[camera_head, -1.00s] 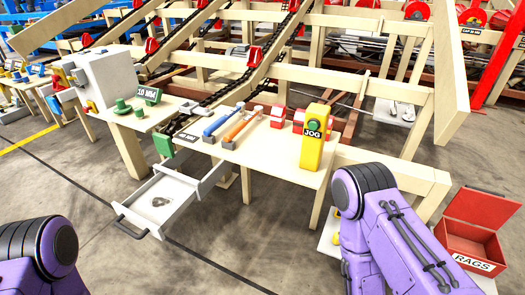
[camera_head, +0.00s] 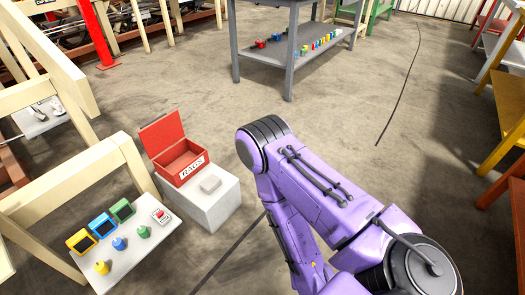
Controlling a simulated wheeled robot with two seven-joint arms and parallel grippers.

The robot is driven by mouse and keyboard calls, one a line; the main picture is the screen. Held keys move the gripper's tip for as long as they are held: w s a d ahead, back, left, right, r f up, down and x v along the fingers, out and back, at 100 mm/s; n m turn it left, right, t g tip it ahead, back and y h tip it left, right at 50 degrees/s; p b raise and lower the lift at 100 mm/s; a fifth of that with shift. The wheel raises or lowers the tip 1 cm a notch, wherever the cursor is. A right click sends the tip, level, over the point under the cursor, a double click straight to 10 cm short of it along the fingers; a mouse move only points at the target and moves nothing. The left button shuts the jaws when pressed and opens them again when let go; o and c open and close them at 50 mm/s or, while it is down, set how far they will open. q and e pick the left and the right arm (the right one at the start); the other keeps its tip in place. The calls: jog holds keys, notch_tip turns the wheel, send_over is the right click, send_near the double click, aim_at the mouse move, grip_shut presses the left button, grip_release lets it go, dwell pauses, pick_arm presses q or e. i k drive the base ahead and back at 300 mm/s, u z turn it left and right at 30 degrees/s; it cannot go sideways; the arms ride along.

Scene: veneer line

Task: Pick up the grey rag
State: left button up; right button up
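A low panel (camera_head: 128,262) with coloured buttons and small screens stands left of the block, beside wooden beams (camera_head: 70,185). A grey table (camera_head: 300,58) with small coloured items on its lower shelf stands at the back. Yellow benches line the right. Open floor lies between.

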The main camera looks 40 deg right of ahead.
aim_at(212, 182)
jog(key=z, duration=0.65)
jog(key=k, duration=0.35)
jog(key=z, duration=1.1)
jog(key=i, duration=1.75)
jog(key=u, duration=1.15)
jog(key=i, duration=0.5)
jog(key=u, duration=0.55)
